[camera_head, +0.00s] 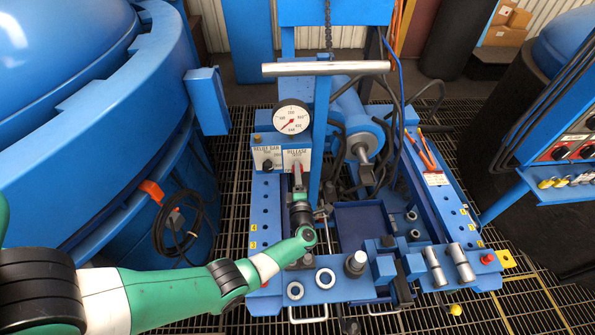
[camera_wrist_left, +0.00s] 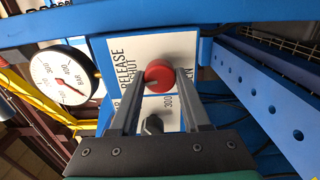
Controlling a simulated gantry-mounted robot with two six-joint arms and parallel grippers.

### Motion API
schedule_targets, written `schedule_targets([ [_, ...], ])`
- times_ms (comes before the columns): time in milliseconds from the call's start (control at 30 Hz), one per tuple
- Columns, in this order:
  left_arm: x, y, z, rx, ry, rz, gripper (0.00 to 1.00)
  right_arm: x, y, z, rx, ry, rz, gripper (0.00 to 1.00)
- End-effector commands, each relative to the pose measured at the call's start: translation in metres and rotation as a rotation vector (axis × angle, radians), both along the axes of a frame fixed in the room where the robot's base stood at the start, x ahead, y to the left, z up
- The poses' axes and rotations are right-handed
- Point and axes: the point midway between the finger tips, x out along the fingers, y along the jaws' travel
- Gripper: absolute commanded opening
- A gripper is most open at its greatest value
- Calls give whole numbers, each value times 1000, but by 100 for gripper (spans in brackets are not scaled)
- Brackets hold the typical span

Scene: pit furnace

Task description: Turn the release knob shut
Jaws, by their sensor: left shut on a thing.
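The release knob (camera_wrist_left: 158,76) is round and red in the left wrist view, in front of a white plate (camera_wrist_left: 125,55) lettered "RELEASE", "SHUT" and, partly hidden, an ending "EN". My left gripper (camera_wrist_left: 160,88) is shut on the knob, with one finger on each side of it. In the head view my left arm comes in from the lower left, and the left gripper (camera_head: 300,192) reaches up to the panel (camera_head: 282,150) below the gauge. The exact turn of the knob cannot be told. My right gripper is in neither view.
A pressure gauge (camera_head: 291,117) sits just above the panel. A dark second knob (camera_head: 267,165) is left of the release plate. A grey crossbar handle (camera_head: 325,68) spans above. Blue perforated rails (camera_head: 265,213) flank the pump. A large blue vessel (camera_head: 85,130) fills the left.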

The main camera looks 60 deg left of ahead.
Motion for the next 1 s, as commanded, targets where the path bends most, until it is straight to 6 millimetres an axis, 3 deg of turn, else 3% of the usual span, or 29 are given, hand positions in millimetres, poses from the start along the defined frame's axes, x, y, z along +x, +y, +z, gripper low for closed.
schedule_targets([
  [333, 0, 0, 1, 55, 139, 1, 0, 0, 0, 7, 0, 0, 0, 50],
  [867, 0, 0, 0, 64, 162, 1, 0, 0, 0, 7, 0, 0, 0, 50],
  [900, 0, 0, 0, 64, 162, 1, 52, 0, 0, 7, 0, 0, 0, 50],
  [1000, 0, 0, 0, 64, 162, 1, 70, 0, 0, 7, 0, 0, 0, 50],
])
